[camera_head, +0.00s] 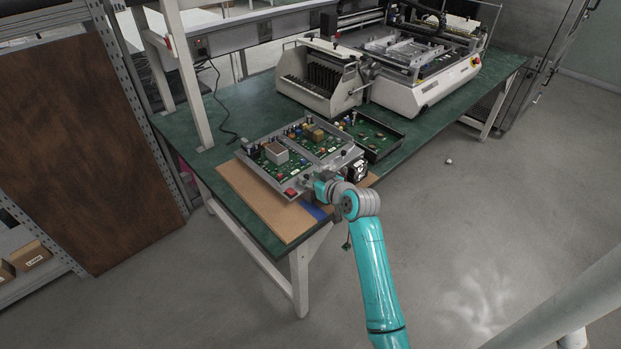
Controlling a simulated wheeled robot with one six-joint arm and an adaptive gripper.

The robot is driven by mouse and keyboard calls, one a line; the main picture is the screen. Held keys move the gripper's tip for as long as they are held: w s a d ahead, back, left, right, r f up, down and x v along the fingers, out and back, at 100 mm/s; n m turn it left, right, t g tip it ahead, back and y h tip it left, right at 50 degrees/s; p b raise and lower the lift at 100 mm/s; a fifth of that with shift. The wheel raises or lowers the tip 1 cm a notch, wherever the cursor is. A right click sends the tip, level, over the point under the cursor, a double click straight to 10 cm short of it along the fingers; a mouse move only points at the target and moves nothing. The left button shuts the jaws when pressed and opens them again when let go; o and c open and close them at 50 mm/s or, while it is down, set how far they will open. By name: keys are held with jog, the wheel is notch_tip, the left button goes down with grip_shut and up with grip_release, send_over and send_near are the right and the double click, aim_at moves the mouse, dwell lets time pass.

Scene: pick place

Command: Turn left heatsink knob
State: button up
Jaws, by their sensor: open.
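A grey-framed electronics unit (316,164) with green circuit boards lies on a brown board on the workbench. A silver block (275,152), possibly a heatsink, stands on its left board. A red button (290,193) sits at the unit's front left corner. The left heatsink knob cannot be made out; my wrist covers part of the unit's front edge. My gripper (357,171), small and dark, is at the unit's front right edge, open. Whether it touches anything cannot be told.
The brown board (262,207) lies on the green bench (218,103). An open tray (374,138) with a circuit board is right of the unit. A white slotted machine (320,76) and a larger machine (420,68) stand behind.

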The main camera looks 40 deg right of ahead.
jog(key=shift+w+f, duration=0.15)
jog(key=shift+w, duration=0.15)
